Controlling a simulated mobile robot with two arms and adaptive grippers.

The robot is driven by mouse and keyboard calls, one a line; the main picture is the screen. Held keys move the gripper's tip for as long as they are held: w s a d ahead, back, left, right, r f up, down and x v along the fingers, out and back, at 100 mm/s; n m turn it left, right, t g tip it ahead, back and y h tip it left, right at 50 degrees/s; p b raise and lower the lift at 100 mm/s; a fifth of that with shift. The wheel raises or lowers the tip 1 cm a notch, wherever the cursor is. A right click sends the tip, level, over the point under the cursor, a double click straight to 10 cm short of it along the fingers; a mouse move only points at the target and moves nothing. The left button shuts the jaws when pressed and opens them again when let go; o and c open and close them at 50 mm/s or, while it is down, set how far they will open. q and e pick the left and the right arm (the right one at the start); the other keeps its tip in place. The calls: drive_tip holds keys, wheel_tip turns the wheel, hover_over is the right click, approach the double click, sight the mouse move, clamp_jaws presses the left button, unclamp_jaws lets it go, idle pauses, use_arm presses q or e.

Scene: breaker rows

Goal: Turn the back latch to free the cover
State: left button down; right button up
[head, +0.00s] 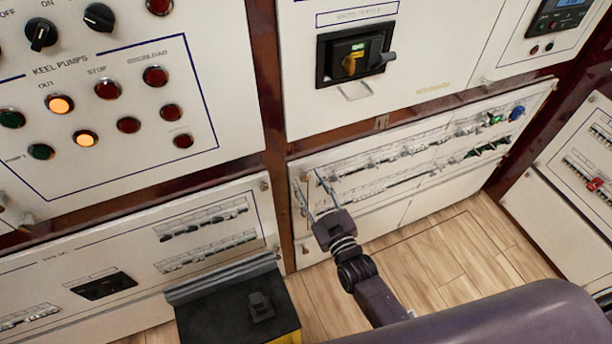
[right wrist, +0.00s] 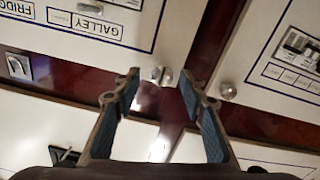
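A white breaker panel (head: 350,168) with two rows of breakers stands low in the middle of the head view. A small round metal latch (head: 303,176) sits at its upper left corner. My right gripper (head: 308,179) is open, with its fingers pointing at this corner. In the right wrist view, a round silver knob (right wrist: 158,74) shows between the open fingertips (right wrist: 159,78), seemingly beyond them; contact cannot be told. A second knob (right wrist: 227,90) is right of the fingers. Which knob is the back latch is not clear. My left gripper is not in view.
A black-topped box with a yellow side (head: 225,312) stands at the lower left. A rotary switch (head: 354,56) juts out above the breaker panel. A left breaker panel (head: 130,250) is beside dark red framing (head: 268,90). Wooden floor (head: 430,255) is clear at right.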

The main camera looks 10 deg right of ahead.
drive_tip(key=shift+w+a, duration=0.2)
drive_tip(key=shift+w, duration=0.45)
drive_tip(key=shift+w+a, duration=0.15)
drive_tip(key=shift+w, duration=0.5)
drive_tip(key=shift+c, duration=0.7)
clamp_jaws()
